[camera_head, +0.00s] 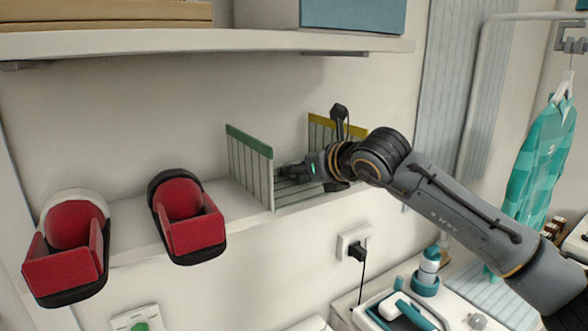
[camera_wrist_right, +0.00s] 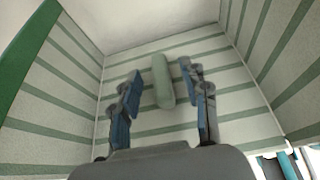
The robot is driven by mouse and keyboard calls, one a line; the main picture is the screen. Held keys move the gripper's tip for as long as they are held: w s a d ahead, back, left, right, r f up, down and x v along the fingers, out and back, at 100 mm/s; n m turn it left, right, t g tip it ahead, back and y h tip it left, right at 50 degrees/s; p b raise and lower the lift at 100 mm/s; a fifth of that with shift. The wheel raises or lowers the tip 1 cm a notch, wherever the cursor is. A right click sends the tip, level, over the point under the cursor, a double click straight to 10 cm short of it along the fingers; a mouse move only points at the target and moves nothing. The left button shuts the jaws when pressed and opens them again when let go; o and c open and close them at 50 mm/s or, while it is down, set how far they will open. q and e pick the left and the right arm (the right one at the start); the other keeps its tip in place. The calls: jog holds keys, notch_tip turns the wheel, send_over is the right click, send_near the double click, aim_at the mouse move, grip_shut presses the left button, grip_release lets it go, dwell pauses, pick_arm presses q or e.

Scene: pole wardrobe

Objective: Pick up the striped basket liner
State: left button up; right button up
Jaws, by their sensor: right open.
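The striped basket liner (camera_head: 250,168) stands on the lower shelf, with pale panels, green stripes and a green top edge on its left panel. Its right panel (camera_head: 322,128) has a yellow top edge. In the right wrist view, striped walls (camera_wrist_right: 70,85) surround my gripper on the left, back and right. My right gripper (camera_head: 292,172) reaches between the two panels from the right. Its fingers (camera_wrist_right: 161,72) are open on either side of a pale green tab (camera_wrist_right: 163,88), with gaps on both sides. Part of the liner is hidden behind my arm. My left gripper is not in view.
Two red and black holders (camera_head: 70,262) (camera_head: 190,232) sit on the lower shelf (camera_head: 135,230) at the left. An upper shelf (camera_head: 200,42) runs above the liner. A socket with a plug (camera_head: 356,248) is below; teal clothing (camera_head: 540,165) hangs at the right.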

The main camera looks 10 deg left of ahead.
jog(key=shift+w+a+f, duration=0.1)
jog(key=shift+w, duration=0.05)
grip_shut()
